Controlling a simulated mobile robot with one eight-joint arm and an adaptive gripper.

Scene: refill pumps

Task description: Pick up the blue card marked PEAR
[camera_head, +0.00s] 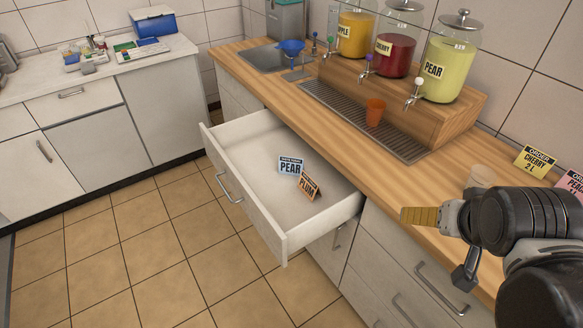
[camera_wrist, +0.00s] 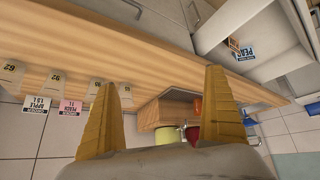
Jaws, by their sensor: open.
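The blue card marked PEAR (camera_head: 291,166) lies in an open white drawer (camera_head: 245,205), next to an orange card marked PLUM (camera_head: 310,188). The two cards are close together, and both look propped up. The PEAR card also shows in the wrist view (camera_wrist: 244,53), inside the drawer at the upper right. My gripper (camera_head: 420,216) is at the right of the head view, over the counter's front edge, well to the right of the drawer. In the wrist view its two yellow fingers (camera_wrist: 168,112) are spread wide with nothing between them.
On the wooden counter (camera_head: 400,190) stand jars of apple, cherry and pear (camera_head: 449,65) juice on a wooden stand. An orange cup (camera_head: 375,112) stands on the drip grate. Order cards such as CHERRY (camera_head: 535,161) stand at the right. The space above the drawer is clear.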

